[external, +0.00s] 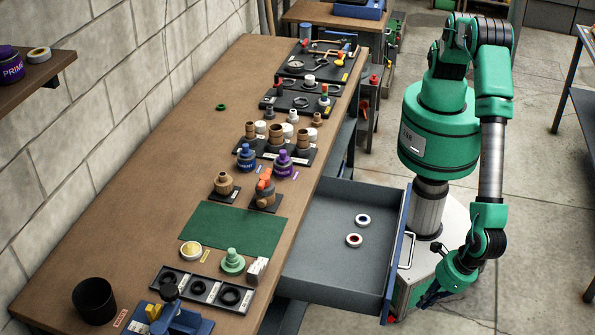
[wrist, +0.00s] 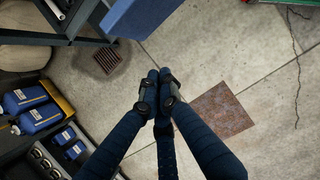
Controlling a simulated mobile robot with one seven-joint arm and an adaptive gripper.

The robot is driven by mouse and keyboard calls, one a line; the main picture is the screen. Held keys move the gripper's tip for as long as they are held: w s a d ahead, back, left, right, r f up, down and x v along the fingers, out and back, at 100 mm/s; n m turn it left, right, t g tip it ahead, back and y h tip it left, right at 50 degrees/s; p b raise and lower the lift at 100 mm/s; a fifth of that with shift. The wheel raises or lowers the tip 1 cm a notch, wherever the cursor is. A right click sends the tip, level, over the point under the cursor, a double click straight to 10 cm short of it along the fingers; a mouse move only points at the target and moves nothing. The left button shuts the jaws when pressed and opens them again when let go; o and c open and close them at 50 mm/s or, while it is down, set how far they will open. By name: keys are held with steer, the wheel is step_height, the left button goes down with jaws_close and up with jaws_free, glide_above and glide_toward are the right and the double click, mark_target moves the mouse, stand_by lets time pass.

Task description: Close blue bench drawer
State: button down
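The blue bench drawer stands pulled out from the right side of the wooden bench; its blue front (external: 398,255) faces right, toward my base. A pale bar handle (external: 408,249) is on that front. Two tape rolls, one with a blue core (external: 362,220) and one with a red core (external: 354,240), lie on its grey floor. My gripper (external: 428,298) is low, just right of the front's near end, apart from the handle. In the wrist view my gripper's fingers (wrist: 159,78) meet at the tips with nothing seen between them. A blue panel (wrist: 143,14), likely the drawer front, is above them.
The bench top (external: 150,215) holds fittings, cans, a green mat (external: 232,229) and a black cup (external: 94,300). In the wrist view, blue bottles (wrist: 35,108) in a dark case are at left. Concrete floor (wrist: 255,50) is open at right, with a rusty plate (wrist: 222,111).

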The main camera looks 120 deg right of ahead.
mark_target(287, 285)
steer(key=w+d+f+b, duration=0.1)
steer(key=w+d+f, duration=0.3)
steer(key=f, duration=0.1)
steer(key=shift+w+d+f, duration=0.2)
steer(key=shift+w+f, duration=0.05)
steer(key=shift+f, duration=0.05)
stand_by(0.4)
steer(key=w+d+p, duration=0.2)
steer(key=w+d, duration=2.1)
steer(key=d, duration=0.1)
steer(key=shift+w+p, duration=0.35)
steer(key=shift+w, duration=0.05)
steer(key=shift+a, duration=0.15)
